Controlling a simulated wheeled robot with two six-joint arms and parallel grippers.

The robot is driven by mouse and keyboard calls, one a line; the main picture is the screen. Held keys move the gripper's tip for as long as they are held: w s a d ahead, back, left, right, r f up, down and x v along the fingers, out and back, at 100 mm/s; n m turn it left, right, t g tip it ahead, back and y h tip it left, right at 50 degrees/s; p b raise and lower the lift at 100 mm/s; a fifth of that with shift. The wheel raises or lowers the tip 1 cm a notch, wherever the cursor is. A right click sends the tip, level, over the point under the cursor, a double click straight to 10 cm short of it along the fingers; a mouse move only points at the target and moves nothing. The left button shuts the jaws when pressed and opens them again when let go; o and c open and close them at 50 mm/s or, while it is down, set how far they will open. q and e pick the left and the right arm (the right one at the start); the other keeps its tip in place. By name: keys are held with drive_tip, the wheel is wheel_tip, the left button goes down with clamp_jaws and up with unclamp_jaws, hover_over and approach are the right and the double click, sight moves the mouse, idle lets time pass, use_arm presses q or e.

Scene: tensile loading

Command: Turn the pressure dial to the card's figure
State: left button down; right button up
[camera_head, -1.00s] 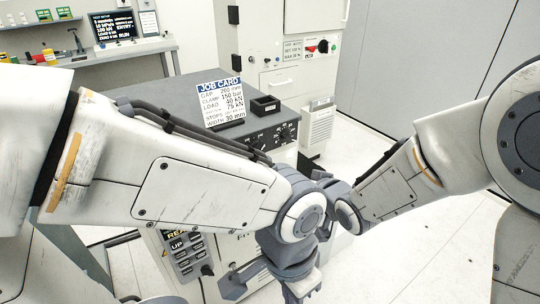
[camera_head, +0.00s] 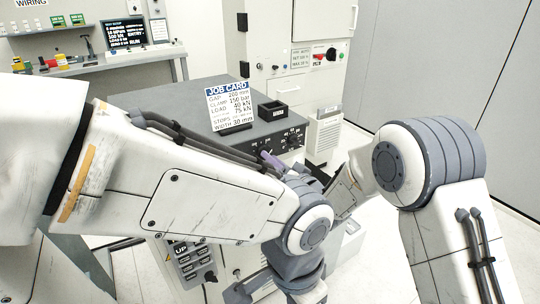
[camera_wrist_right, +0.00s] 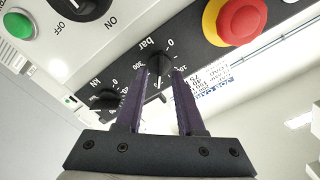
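The pressure dial (camera_wrist_right: 160,63) is a black knob marked "bar" on the dark panel in the right wrist view. My right gripper (camera_wrist_right: 162,76) has two purple fingers, spread apart, one on each side of this dial; I see no clear contact. In the head view a purple finger (camera_head: 271,160) shows at the panel, and my left arm hides most of the rest. The job card (camera_head: 229,108) stands upright on the grey cabinet top and reads "CLAMP 150 bar". The dial's exact setting is unclear. My left gripper is not visible; only its wrist shows.
In the right wrist view, the kN dial (camera_wrist_right: 106,98), a red stop button (camera_wrist_right: 240,20) on yellow, an ON/OFF knob (camera_wrist_right: 80,6) and a green button (camera_wrist_right: 18,24) surround the dial.

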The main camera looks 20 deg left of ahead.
drive_tip(key=shift+x, duration=0.95)
clamp_jaws()
